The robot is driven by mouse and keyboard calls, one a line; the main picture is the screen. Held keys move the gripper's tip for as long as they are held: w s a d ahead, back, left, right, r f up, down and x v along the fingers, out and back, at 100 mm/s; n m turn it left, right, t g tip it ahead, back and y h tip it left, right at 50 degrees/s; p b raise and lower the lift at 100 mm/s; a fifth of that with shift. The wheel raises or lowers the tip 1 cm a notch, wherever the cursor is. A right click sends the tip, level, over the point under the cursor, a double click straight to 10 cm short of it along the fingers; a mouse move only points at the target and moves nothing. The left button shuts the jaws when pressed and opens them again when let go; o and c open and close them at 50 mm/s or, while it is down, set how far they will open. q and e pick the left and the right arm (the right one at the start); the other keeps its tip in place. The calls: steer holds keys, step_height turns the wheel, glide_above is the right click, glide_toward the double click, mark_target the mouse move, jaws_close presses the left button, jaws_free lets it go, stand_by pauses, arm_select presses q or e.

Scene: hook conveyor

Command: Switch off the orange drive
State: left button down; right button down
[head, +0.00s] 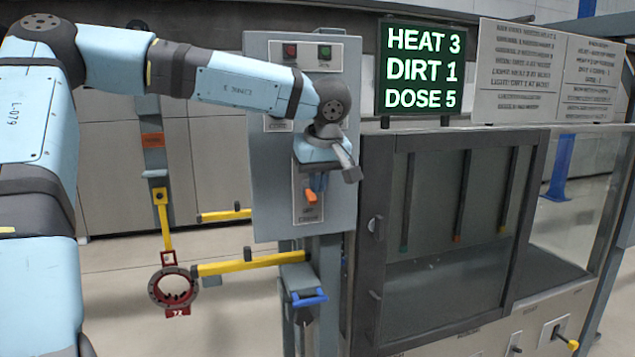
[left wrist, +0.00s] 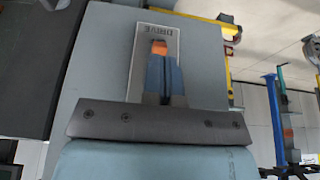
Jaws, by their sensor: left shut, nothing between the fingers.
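The orange drive switch (head: 311,196) is a small orange lever on a pale plate, low on the grey control panel (head: 262,190). It also shows in the left wrist view (left wrist: 159,47), beside an upside-down "DRIVE" label. My left gripper (head: 317,184) is in front of the panel, its blue fingers shut and empty. In the left wrist view its fingertips (left wrist: 164,60) overlap the lower edge of the orange lever; whether they touch it I cannot tell. My wrist hides the upper part of the plate. My right gripper is not in view.
Red (head: 290,51) and green (head: 324,52) buttons top the panel. A lit sign (head: 424,69) reads HEAT 3, DIRT 1, DOSE 5. A glazed cabinet (head: 440,230) stands right. Yellow arms (head: 250,263) and a red ring (head: 154,290) are at lower left.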

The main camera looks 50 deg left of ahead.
arm_select(q)
steer(key=b+v, duration=0.1)
steer(key=v, duration=1.2)
steer(key=shift+r, duration=0.35)
steer(key=shift+d, duration=0.15)
